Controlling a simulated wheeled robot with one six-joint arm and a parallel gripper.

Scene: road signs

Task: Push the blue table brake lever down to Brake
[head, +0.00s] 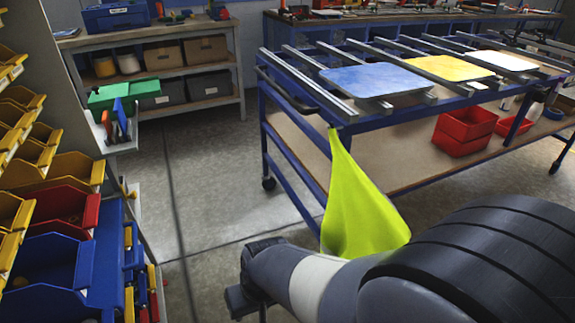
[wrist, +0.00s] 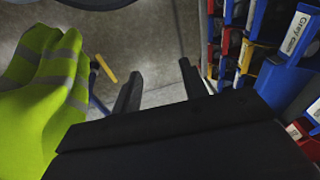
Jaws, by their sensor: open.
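The blue table (head: 385,122) is a blue-framed bench on casters, with metal rails on top. In the wrist view, a short yellow bar (wrist: 105,68) shows beside a blue frame part, just right of a hi-vis vest. It may be the brake lever; I cannot tell its setting. No lever can be made out in the head view, where the vest hides part of the near table leg. My gripper (wrist: 161,76) is open, with bare floor between its fingers. The yellow bar is apart from it, beyond and left of the left finger.
The yellow-green vest (head: 358,205) hangs from the table's near corner. Blue, yellow and red bins (head: 62,205) stand on a rack at the left. Panels (head: 375,80) lie on the table rails; red crates (head: 464,130) sit below. The floor (head: 215,190) between rack and table is clear.

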